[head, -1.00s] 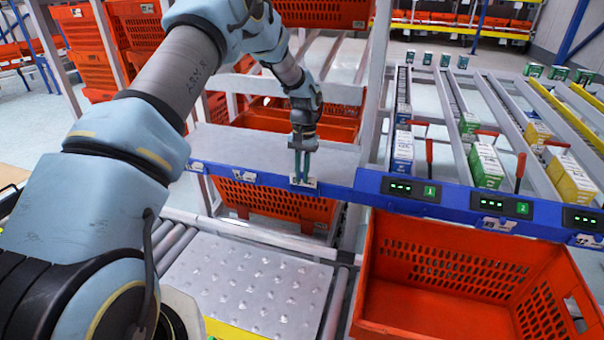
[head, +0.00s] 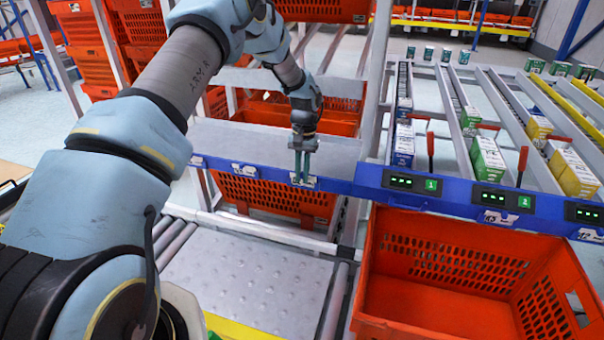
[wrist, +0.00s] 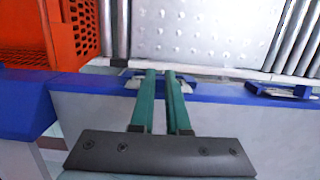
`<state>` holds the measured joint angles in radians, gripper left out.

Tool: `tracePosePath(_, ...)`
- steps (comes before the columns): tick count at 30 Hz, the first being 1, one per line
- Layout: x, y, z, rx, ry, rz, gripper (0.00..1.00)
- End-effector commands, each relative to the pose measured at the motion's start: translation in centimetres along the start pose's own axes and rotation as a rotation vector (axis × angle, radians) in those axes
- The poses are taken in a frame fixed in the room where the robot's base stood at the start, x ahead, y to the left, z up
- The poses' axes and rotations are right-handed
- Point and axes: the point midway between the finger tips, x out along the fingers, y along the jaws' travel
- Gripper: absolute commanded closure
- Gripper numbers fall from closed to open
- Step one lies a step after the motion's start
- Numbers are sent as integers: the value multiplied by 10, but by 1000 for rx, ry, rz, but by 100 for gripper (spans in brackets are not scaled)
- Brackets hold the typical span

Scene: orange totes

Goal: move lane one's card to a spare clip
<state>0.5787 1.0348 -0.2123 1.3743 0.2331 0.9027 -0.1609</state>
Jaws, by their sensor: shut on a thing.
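My gripper (head: 302,178) points down at the blue front rail (head: 340,187), left of the lane displays. Its two green fingers (wrist: 160,100) are shut on a small pale card (head: 306,182), mostly hidden by the fingers. The card is at a clip on the rail (wrist: 133,82); I cannot tell if it is seated. Another clip (head: 243,174) is on the rail to the left, and it also shows at right in the wrist view (wrist: 280,91). Lane one's display (head: 412,183) with a green "1" is to the right of my gripper.
A large orange tote (head: 440,300) stands below the lanes at right. A studded metal plate (head: 250,280) lies below the rail. A grey shelf (head: 270,145) is behind the rail. Red levers (head: 430,150) and boxes (head: 488,160) stand in the lanes.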

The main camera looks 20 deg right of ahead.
Motion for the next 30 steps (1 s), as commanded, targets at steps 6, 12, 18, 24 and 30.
tracePosePath(6, 0, 0, 0, 0, 0, 0, 100)
tracePosePath(12, 0, 0, 0, 0, 0, 0, 64)
tracePosePath(18, 0, 0, 0, 0, 0, 0, 51)
tracePosePath(24, -2, 0, 0, 0, 1, 0, 51)
tracePosePath(30, -25, 0, -1, 0, 5, 0, 51)
